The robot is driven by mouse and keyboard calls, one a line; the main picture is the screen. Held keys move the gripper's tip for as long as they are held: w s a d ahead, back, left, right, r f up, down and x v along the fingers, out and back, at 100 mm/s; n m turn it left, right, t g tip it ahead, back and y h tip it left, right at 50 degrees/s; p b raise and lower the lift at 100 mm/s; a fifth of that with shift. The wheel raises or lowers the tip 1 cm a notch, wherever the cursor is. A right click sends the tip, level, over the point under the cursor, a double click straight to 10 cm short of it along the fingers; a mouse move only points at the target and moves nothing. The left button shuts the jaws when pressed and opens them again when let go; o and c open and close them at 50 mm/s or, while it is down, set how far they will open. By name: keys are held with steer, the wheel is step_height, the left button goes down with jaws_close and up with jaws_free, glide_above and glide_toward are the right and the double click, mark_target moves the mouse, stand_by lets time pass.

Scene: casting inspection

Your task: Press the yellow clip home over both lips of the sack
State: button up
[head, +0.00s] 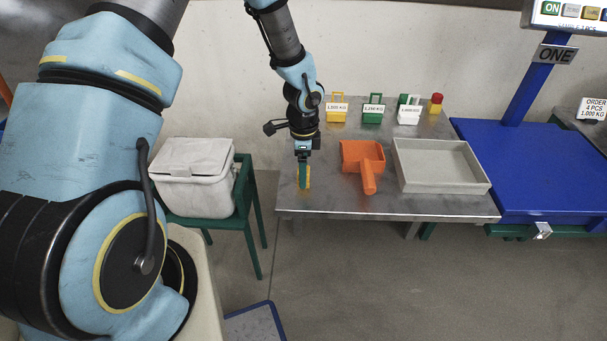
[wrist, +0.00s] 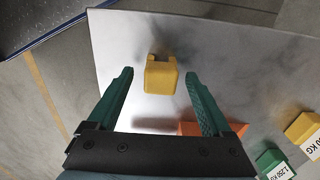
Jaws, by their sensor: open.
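A yellow block with a notch in one end, which looks like the clip (wrist: 161,77), lies over the bare metal table in the wrist view. It shows in the head view (head: 308,178), partly hidden by a finger. My gripper (wrist: 158,76) has its two green fingers spread, with the yellow block between the tips and a gap on each side. In the head view my gripper (head: 303,185) points down over the table's left end.
The metal table (head: 330,203) holds an orange scoop (head: 363,160) and a grey tray (head: 440,179). Labelled yellow (head: 337,115), green (head: 372,117) and white (head: 408,117) weights and a red-topped button (head: 436,103) stand behind. A blue scale (head: 530,165) is at right.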

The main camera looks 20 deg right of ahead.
steer(key=shift+f, duration=0.8)
steer(key=shift+c, duration=0.3)
jaws_close()
